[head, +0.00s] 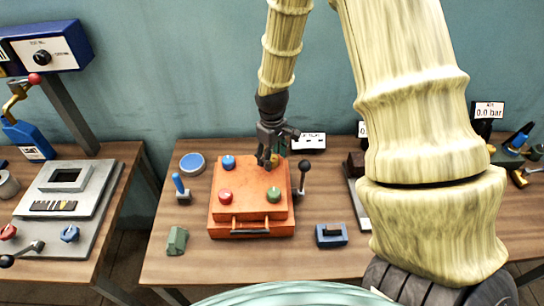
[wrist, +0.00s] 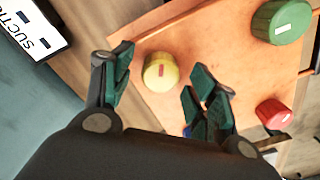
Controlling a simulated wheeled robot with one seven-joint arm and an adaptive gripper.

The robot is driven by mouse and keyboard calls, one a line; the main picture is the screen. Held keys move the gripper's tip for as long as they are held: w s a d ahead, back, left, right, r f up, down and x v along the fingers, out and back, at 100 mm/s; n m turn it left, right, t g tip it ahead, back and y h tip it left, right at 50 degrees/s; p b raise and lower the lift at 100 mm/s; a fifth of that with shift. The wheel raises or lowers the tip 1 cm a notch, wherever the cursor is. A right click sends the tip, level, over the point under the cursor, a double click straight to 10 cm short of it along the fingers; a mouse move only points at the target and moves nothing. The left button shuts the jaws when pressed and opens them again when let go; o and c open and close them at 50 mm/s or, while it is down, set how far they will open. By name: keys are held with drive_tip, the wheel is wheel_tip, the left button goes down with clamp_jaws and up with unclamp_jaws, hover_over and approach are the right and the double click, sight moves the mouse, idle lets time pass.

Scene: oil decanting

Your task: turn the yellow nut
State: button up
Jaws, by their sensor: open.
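In the wrist view my gripper (wrist: 160,66) is open, with one dark green finger on each side of the nut and a gap visible on both sides. In the head view my gripper (head: 268,158) points down over the back right corner of the box and mostly hides the nut. I cannot tell how far down the nut the fingertips reach.
The box also carries a blue nut (head: 229,162), a red nut (head: 225,196) and a green nut (head: 274,194). A black-knobbed lever (head: 303,172) stands just right of the box. A sign (head: 308,141) stands behind. Bare wood lies in front of the box.

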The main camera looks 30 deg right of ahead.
sight(272, 158)
wheel_tip(272, 158, up, 12)
drive_tip(key=shift+f, duration=0.2)
idle(0.4)
idle(0.5)
